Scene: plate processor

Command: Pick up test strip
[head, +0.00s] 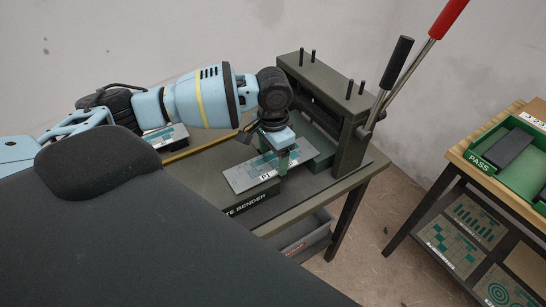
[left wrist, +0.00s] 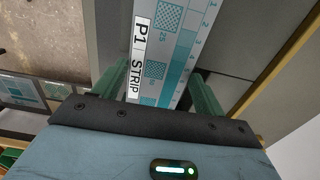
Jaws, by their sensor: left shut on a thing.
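The test strip (head: 243,177) is a flat grey plate with teal patterns, lying over the plate bender's dark bed. In the left wrist view the strip (left wrist: 178,45) shows a "P1 STRIP" label and a numbered scale, and runs between the two green fingers. My left gripper (head: 283,158) points down over the strip's right part and is shut on it; it also shows in the left wrist view (left wrist: 155,88). Whether the strip is clear of the bed, I cannot tell. My right gripper is not in view.
The plate bender's frame (head: 350,140) stands right of the strip, with a red-handled lever (head: 432,48) and a black-handled lever (head: 395,65). Another patterned plate (head: 168,137) lies behind my left arm. A green PASS tray (head: 487,168) stands on the right-hand table. A grey bin (head: 305,240) sits under the bench.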

